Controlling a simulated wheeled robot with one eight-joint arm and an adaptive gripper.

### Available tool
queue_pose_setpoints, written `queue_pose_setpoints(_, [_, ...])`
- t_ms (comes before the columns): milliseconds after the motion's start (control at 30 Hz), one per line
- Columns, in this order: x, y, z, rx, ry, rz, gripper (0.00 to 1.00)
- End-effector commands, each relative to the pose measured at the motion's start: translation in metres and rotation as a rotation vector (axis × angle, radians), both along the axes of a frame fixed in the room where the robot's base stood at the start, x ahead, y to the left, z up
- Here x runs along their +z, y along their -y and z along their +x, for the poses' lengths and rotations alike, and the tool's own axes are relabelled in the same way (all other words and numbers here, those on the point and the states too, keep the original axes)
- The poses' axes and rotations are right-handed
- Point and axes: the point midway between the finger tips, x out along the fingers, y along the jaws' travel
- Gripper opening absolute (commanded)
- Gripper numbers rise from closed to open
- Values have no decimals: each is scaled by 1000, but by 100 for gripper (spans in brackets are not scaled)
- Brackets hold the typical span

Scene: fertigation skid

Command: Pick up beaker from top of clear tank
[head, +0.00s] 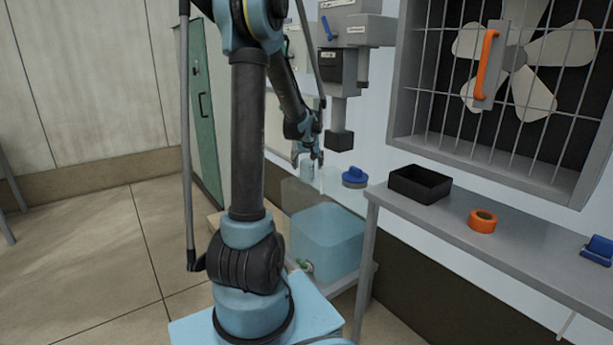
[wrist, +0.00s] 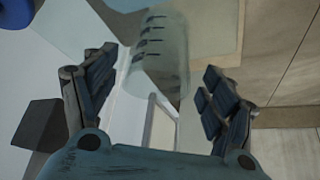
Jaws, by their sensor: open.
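The clear beaker (wrist: 162,58) with dark graduation marks shows in the wrist view, beyond and between my fingertips. In the head view the beaker (head: 307,166) is small and partly hidden by my gripper. The clear tank (head: 328,242) holds pale blue liquid and stands low behind my arm, left of the bench. My gripper (wrist: 158,75) is open, with one finger to each side of the beaker's outline; I see no clear contact. In the head view my gripper (head: 314,150) is above the tank, at the beaker.
A blue cap (head: 355,177) is right of the beaker. A grey dosing unit (head: 345,70) hangs on the wall above. The bench (head: 430,213) at right bears a black tray (head: 420,184), orange tape roll (head: 482,221) and blue object (head: 597,250). A caged fan (head: 515,70) is behind.

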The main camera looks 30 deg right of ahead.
Motion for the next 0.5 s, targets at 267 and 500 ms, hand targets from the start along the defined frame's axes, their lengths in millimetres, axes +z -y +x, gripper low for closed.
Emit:
queue_pose_setpoints(267, [-16, 5, 8, 0, 0, 0, 77])
queue_pose_setpoints(500, [-38, 12, 19, 0, 0, 0, 77])
